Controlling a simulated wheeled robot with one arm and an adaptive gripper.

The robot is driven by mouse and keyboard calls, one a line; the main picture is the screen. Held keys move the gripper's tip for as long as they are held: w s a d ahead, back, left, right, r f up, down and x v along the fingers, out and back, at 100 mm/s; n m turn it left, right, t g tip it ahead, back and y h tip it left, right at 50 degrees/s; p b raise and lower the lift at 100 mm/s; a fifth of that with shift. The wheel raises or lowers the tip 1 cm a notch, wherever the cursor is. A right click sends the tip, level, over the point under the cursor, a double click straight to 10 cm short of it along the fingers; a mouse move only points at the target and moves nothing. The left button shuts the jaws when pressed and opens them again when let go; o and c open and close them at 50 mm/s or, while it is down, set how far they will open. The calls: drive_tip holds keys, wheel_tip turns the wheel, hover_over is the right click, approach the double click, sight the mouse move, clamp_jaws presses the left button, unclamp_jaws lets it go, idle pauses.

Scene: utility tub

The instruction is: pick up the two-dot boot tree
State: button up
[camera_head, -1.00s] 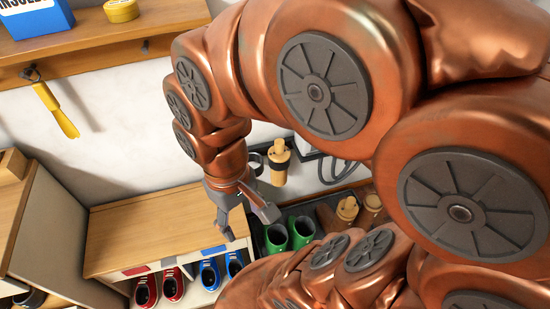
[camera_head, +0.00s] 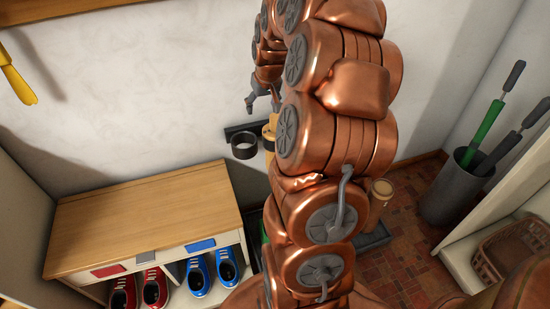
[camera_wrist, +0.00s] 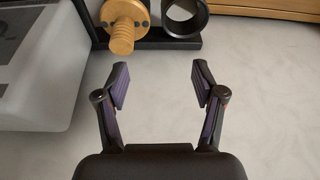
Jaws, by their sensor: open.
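A wooden boot tree (camera_wrist: 122,28) with a round collar and ridged handle sits in the wall rack at the upper left of the wrist view. In the head view it (camera_head: 269,131) is mostly hidden behind my arm. In the head view my gripper (camera_head: 263,99) is in front of the wall, above the rack. Another wooden piece (camera_head: 382,187) shows in a brown boot at right; its markings are unclear.
An empty black ring (camera_head: 244,146) is beside the boot tree; it also shows in the wrist view (camera_wrist: 186,17). A wooden-topped bench (camera_head: 145,215) holds red shoes (camera_head: 154,287) and blue shoes (camera_head: 198,278). An umbrella stand (camera_head: 455,188) and basket (camera_head: 510,250) are at right.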

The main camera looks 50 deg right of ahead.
drive_tip(key=b, duration=0.1)
hover_over(275, 116)
drive_tip(key=s+a, duration=0.1)
drive_tip(key=s, duration=0.1)
wheel_tip(275, 116, down, 3)
drive_tip(key=shift+m+h, duration=0.4)
drive_tip(key=shift+s+b+x, duration=0.15)
drive_tip(key=shift+b+x, duration=0.1)
drive_tip(key=shift+x, duration=1.75)
drive_tip(key=shift+s+b+x, duration=0.15)
drive_tip(key=shift+b+x, duration=0.1)
drive_tip(key=shift+x, duration=1.7)
drive_tip(key=shift+a+f, duration=0.1)
drive_tip(key=shift+a, duration=0.1)
drive_tip(key=shift+c, duration=0.2)
clamp_jaws()
